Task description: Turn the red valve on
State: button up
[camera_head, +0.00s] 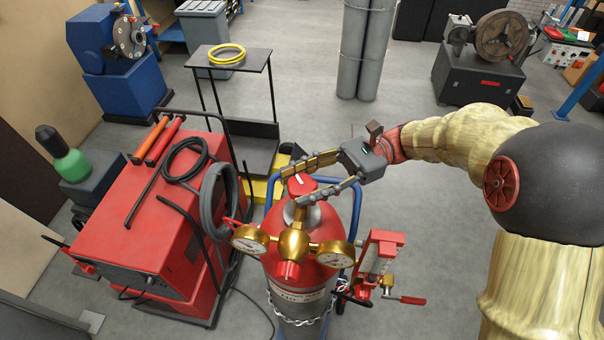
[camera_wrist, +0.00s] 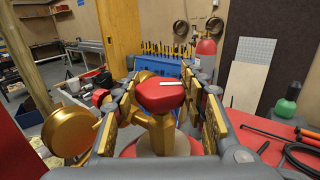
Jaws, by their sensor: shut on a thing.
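The red valve (camera_head: 303,186) is a knob with a white mark on top of the gas cylinder (camera_head: 292,270). It also shows in the middle of the wrist view (camera_wrist: 160,97), above a brass stem. My gripper (camera_head: 292,188) reaches in from the right in the head view, with one finger on each side of the valve. In the wrist view my gripper's gold-padded fingers (camera_wrist: 160,84) flank the knob left and right. It is shut on the valve. The exact finger contact is partly hidden.
Brass gauges (camera_head: 250,239) sit just below the valve. A red welding machine (camera_head: 150,225) with coiled cables stands to the left. A small table (camera_head: 240,62) with a yellow coil (camera_head: 226,54) stands behind. A small red device (camera_head: 380,255) is right of the cylinder. The floor at right is partly clear.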

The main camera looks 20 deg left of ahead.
jog(key=shift+r+n+g+h+p, duration=0.15)
jog(key=shift+n+g+h+p, duration=0.45)
jog(key=shift+g+h+p, duration=0.3)
jog(key=shift+n+p, duration=0.3)
jog(key=o, duration=1.1)
jog(key=shift+o, duration=0.4)
jog(key=shift+f+b, duration=0.25)
jog(key=shift+b, duration=0.2)
